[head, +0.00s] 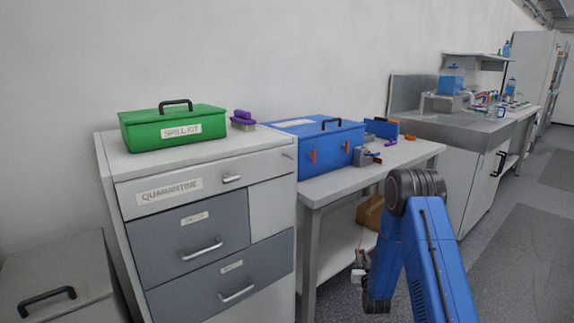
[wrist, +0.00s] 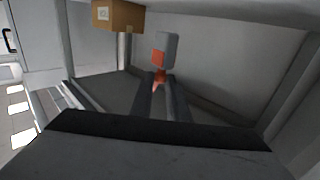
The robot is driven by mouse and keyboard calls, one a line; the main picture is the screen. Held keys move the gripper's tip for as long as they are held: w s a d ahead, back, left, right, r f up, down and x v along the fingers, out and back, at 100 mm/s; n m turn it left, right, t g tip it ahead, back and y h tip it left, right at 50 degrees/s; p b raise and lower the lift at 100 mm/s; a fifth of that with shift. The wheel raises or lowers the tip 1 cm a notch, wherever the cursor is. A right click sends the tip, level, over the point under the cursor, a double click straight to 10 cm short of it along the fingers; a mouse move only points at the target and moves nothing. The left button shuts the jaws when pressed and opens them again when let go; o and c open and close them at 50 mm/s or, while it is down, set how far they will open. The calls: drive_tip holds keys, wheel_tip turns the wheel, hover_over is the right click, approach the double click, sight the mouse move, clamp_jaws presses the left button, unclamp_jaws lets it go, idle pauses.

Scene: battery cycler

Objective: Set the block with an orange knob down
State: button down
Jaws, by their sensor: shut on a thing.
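The block with an orange knob (wrist: 167,47) is grey with an orange part on its side. In the wrist view it sits at the tips of my gripper (wrist: 160,80), whose two fingers are shut on its orange knob. In the head view my gripper (head: 358,272) hangs low in front of the bench, beside its open lower space. The block shows there only as a small grey shape, too small to tell its details. No surface is clearly seen touching it.
A cardboard box (wrist: 118,17) stands on the lower shelf (head: 330,248) of the bench. The bench top (head: 340,183) carries a blue toolbox (head: 335,143) and small grey and orange parts. A drawer cabinet (head: 208,220) with a green spill kit (head: 165,129) stands left.

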drive_tip(key=s+a+f, duration=0.3)
drive_tip(key=s+f, duration=0.2)
drive_tip(key=f, duration=0.3)
drive_tip(key=s+r, duration=0.2)
drive_tip(key=s, duration=0.5)
drive_tip(key=shift+s+a+r+y, duration=0.2)
drive_tip(key=shift+r+y, duration=0.1)
